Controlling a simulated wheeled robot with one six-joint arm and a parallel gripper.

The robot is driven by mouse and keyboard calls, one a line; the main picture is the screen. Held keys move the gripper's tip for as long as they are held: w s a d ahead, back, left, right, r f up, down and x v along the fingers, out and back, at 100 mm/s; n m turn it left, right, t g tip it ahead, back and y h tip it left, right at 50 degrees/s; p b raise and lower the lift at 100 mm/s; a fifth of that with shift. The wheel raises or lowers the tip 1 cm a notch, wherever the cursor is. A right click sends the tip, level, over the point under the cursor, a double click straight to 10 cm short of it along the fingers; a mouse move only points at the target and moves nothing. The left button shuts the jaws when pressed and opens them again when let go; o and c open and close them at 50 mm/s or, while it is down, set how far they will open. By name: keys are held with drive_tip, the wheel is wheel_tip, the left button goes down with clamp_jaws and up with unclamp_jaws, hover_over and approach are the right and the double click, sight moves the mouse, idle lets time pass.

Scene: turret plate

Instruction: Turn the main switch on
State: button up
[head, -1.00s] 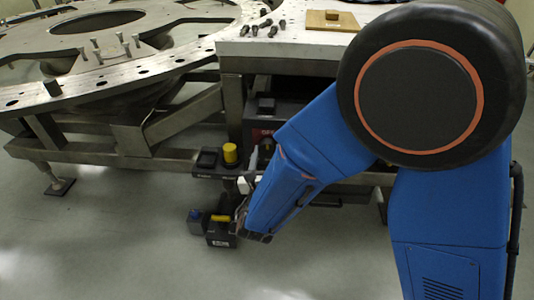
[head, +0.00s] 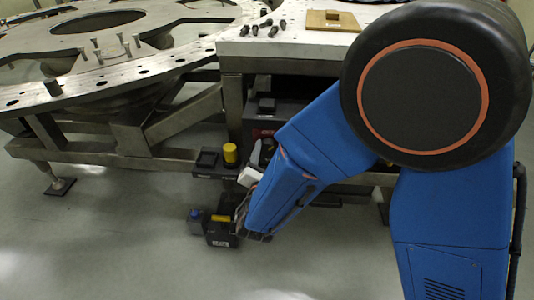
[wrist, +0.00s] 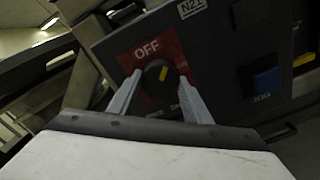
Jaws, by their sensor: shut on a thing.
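The main switch (wrist: 155,76) is a round dark knob with a yellow pointer mark on a red plate (wrist: 128,60). The word OFF stands on the plate above the knob, and the yellow mark leans up and right, away from that word. Lettering below the knob is partly hidden by my fingers. My gripper (wrist: 160,78) has one pale finger on each side of the knob and is shut on it. In the head view my blue arm covers most of the switch; a bit of the red plate (head: 261,133) shows.
On the grey panel (wrist: 215,60) are an N21 label and, to the right, a blue JOG button (wrist: 267,82). In the head view a yellow cylinder (head: 230,153) stands left of my wrist. Dark boxes (head: 220,236) sit below it. The steel table (head: 290,48) is above.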

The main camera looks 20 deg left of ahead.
drive_tip(key=m, duration=0.4)
drive_tip(key=shift+m, duration=2.6)
drive_tip(key=o, duration=1.1)
drive_tip(key=shift+c, duration=0.2)
drive_tip(key=shift+s, duration=0.1)
drive_tip(key=v, duration=1.7)
drive_tip(key=shift+d, duration=0.2)
drive_tip(key=shift+r, duration=0.15)
